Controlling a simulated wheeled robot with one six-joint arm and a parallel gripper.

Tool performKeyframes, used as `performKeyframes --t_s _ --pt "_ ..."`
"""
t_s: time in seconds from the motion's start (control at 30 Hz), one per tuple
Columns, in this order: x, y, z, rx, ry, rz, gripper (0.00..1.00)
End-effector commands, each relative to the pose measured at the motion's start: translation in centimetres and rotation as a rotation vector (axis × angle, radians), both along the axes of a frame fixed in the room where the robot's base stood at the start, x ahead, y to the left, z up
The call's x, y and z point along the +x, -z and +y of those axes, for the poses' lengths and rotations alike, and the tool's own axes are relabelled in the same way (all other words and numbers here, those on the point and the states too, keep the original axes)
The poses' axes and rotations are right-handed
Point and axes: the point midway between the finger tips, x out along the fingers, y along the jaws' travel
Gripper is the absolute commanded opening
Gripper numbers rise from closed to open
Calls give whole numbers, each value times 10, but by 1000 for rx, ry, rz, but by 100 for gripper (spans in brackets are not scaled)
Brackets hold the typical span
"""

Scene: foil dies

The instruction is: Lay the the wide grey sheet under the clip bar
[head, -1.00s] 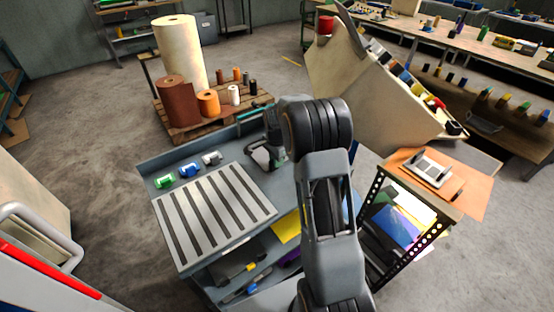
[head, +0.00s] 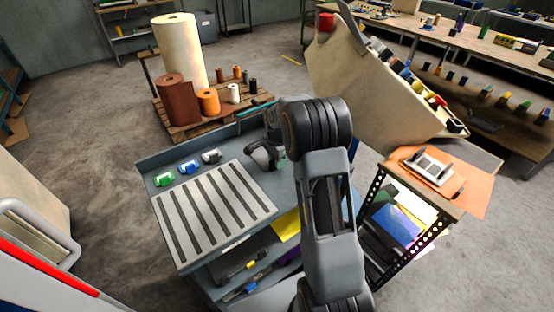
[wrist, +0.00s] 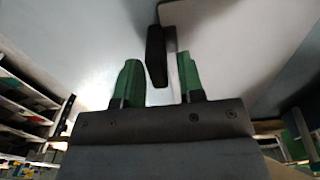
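A wide light-grey panel with dark stripes (head: 206,209) lies flat on the blue-grey workbench (head: 152,162). I cannot tell whether it is the grey sheet. My gripper (wrist: 157,57) is open in the wrist view, its two green fingers apart. A dark bar-like piece (wrist: 156,50) shows between the fingers, in front of a broad pale surface (wrist: 92,55). I cannot tell whether either is the clip bar or the sheet, nor whether the fingers touch anything. In the head view my arm hides most of the gripper near the bench's far right. No clip bar is clearly identifiable.
A small rack (head: 383,165) stands right, with an orange board and coloured sheets. A large tilted beige panel (head: 365,95) and a pallet of rolls (head: 215,118) stand behind.

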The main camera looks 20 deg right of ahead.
Motion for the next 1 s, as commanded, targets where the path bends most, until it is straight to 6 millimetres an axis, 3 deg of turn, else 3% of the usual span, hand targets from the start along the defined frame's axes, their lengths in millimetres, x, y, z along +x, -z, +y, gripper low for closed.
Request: performKeyframes --t_s 0.1,0.43,1.0 --pt "0 0 0 0 0 0 44" --pt "0 -8 0 0 0 0 44" --pt "0 -113 1 0 0 -3 44"
